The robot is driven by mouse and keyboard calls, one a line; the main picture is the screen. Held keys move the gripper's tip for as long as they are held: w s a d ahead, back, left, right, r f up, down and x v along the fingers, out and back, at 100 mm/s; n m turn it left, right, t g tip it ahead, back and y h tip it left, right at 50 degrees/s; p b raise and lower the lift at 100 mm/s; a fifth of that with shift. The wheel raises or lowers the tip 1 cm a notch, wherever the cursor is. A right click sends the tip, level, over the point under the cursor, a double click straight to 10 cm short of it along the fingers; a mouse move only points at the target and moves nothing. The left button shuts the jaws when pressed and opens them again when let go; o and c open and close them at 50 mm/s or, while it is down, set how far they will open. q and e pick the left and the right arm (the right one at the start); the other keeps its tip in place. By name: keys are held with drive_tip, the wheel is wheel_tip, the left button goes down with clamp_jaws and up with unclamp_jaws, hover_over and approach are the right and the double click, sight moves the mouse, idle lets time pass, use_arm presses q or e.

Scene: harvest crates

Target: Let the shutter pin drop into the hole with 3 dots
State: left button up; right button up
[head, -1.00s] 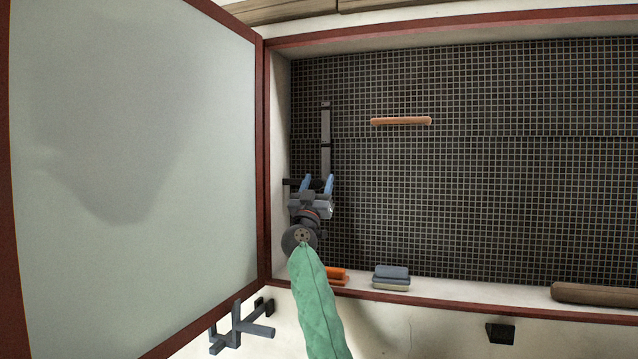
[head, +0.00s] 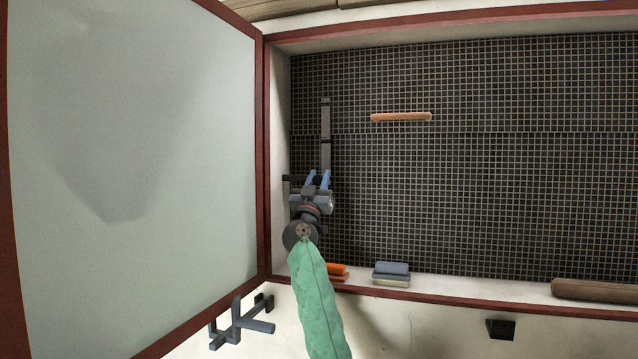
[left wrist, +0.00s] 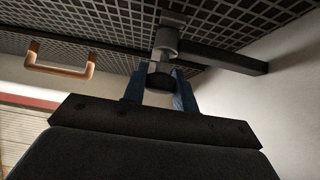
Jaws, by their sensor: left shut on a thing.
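The shutter pin (left wrist: 160,82) shows in the left wrist view as a dark knob under a pale grey cylinder, between my blue fingers. My left gripper (head: 318,175) is shut on it, at the left side of the dark grid panel. The pin is hidden behind the gripper in the head view. A narrow grey upright strip (head: 325,117) runs up the grid just above the gripper. A dark bar (left wrist: 222,57) reaches from the pin's place to the pale side wall. I cannot make out any dots or holes. My right gripper is not in view.
An orange-brown handle (head: 401,117) is fixed on the grid. A blue-grey block (head: 391,268) and an orange piece (head: 337,268) rest on the lower ledge. A brown roll (head: 598,290) lies at right. A red-framed pale panel (head: 130,170) stands open at left. The grid's middle is clear.

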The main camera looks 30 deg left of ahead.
use_arm(q)
drive_tip(key=shift+w, duration=0.3)
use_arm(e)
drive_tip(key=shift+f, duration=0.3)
use_arm(q)
drive_tip(key=o, duration=1)
drive_tip(key=shift+c, duration=0.2)
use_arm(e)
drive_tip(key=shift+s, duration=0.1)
use_arm(q)
drive_tip(key=shift+f+b, duration=0.15)
drive_tip(key=shift+b, duration=0.2)
drive_tip(key=b+v, duration=0.2)
drive_tip(key=v, duration=0.5)
drive_tip(key=shift+s, duration=0.25)
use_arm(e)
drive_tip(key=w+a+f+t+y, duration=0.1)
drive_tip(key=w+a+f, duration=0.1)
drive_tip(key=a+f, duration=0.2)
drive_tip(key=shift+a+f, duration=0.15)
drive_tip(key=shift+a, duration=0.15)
